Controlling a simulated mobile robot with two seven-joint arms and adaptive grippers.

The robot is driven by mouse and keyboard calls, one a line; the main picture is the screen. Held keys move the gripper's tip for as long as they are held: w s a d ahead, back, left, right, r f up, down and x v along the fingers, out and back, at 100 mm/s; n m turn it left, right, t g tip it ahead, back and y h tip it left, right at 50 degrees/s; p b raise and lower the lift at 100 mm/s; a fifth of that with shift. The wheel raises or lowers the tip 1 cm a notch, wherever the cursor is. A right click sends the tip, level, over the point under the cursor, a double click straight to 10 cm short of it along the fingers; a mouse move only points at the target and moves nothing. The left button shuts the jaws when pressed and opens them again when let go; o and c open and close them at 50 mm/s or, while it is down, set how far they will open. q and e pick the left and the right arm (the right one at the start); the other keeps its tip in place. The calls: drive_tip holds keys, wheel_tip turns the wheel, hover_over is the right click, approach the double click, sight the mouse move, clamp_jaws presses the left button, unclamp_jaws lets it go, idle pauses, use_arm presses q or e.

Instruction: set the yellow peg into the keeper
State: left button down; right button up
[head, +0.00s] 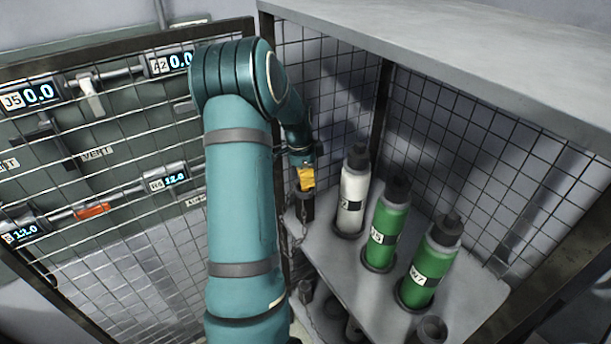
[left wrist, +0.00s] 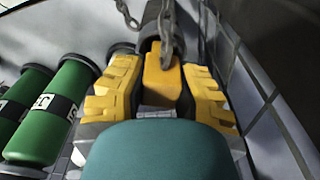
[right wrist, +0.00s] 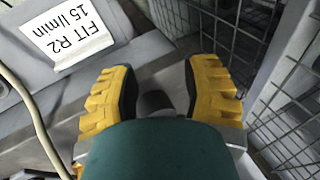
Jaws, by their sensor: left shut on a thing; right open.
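My left gripper (head: 305,172) is shut on the yellow peg (left wrist: 163,82); in the left wrist view its ribbed yellow fingers (left wrist: 161,68) stand on either side of the peg. The peg's far end meets the mouth of the dark cylindrical keeper (left wrist: 152,22), lined up with it. I cannot tell how deep the peg sits. In the head view the keeper (head: 305,207) is a dark cup just below the gripper, partly hidden. A chain (left wrist: 168,28) hangs across the keeper and peg. My right gripper (right wrist: 157,85) is open and empty, and not seen in the head view.
A white cylinder (head: 353,190) and two green cylinders (head: 386,230) (head: 427,265) stand upright on the shelf (head: 365,305), right of the keeper. Wire mesh (head: 480,140) encloses the back. Displays (head: 38,95) hang at left.

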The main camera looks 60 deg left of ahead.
use_arm(q)
drive_tip(key=shift+f+b, duration=0.45)
drive_tip(key=shift+f, duration=0.25)
drive_tip(key=c, duration=0.8)
unclamp_jaws()
drive_tip(key=shift+o, duration=0.2)
drive_tip(key=shift+r, duration=0.1)
drive_tip(key=r, duration=0.5)
drive_tip(key=s+r, duration=0.1)
drive_tip(key=r, duration=0.1)
drive_tip(key=shift+a+r, duration=0.2)
drive_tip(key=shift+r, duration=0.05)
drive_tip(key=shift+w, duration=0.1)
